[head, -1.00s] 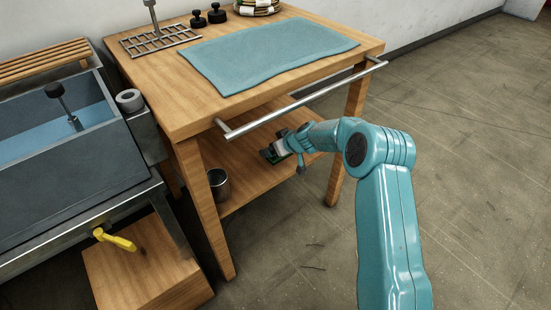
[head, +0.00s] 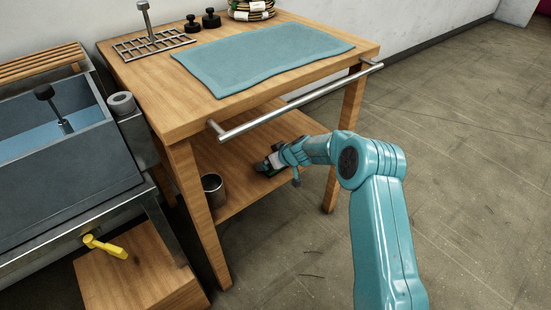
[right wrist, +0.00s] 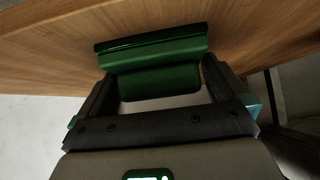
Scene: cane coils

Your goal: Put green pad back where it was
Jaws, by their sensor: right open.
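The green pad (right wrist: 152,52) shows in the right wrist view as a dark green block with a black strip along one edge. It is against or close to a wooden surface. My right gripper (right wrist: 157,82) is open, with its two dark fingers on either side of the pad's lower part. I cannot tell whether they touch it. In the head view my right gripper (head: 265,165) is low over the table's lower shelf (head: 240,188), under the front rail. The pad cannot be made out there. My left gripper is not in view.
A metal rail (head: 300,100) runs along the table's front edge, above my right forearm. A blue mat (head: 262,58) covers much of the tabletop. The floor to the right is clear.

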